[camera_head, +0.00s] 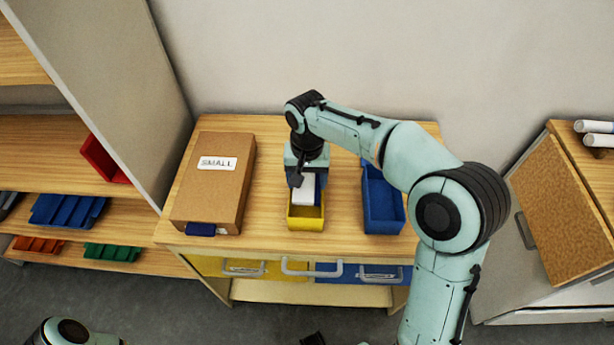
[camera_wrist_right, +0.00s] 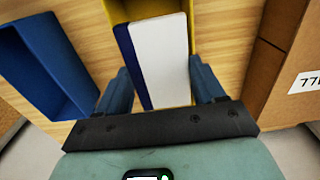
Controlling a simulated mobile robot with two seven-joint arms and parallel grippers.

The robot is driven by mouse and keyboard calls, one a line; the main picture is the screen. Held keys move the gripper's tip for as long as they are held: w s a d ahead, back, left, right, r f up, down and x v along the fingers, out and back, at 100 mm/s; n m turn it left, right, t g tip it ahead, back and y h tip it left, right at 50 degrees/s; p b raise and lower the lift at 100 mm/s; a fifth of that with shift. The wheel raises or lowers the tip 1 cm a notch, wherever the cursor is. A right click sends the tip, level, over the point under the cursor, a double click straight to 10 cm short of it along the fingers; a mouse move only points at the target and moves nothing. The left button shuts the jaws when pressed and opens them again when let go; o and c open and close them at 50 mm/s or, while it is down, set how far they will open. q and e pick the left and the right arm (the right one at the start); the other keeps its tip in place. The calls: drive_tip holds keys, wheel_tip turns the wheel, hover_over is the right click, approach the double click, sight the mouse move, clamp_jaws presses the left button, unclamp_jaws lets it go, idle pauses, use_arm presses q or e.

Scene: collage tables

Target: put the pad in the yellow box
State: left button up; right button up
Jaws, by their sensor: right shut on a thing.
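The pad (camera_head: 304,191) is a white block with a dark blue edge. It is between the fingers of my right gripper (camera_head: 306,178), which is shut on it and points down. In the right wrist view the pad (camera_wrist_right: 160,58) lies between the two blue-grey fingers (camera_wrist_right: 162,84). The yellow box (camera_head: 306,224) is a small open bin on the wooden table. The pad is over or partly inside its opening; I cannot tell whether it touches the bottom. The box's yellow rim also shows in the wrist view (camera_wrist_right: 202,8). My left gripper is not clearly seen.
A blue bin (camera_head: 383,208) stands right of the yellow box. A brown carton labelled SMALL (camera_head: 215,190) stands to the left, with a dark blue item (camera_head: 201,229) at its front edge. Drawer handles (camera_head: 311,267) stick out below the tabletop.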

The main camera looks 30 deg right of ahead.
drive_tip(key=o, duration=1.1)
drive_tip(key=shift+o, duration=0.4)
drive_tip(key=shift+r+p, duration=1.5)
drive_tip(key=shift+r, duration=0.65)
use_arm(q)
drive_tip(key=w+r+p, duration=0.1)
drive_tip(key=w+r, duration=0.2)
drive_tip(key=r, duration=0.2)
drive_tip(key=shift+w+r+p, duration=0.2)
drive_tip(key=shift+r+p, duration=0.15)
use_arm(e)
drive_tip(key=shift+r, duration=1.35)
use_arm(q)
drive_tip(key=shift+s, duration=0.15)
use_arm(e)
drive_tip(key=shift+f, duration=0.1)
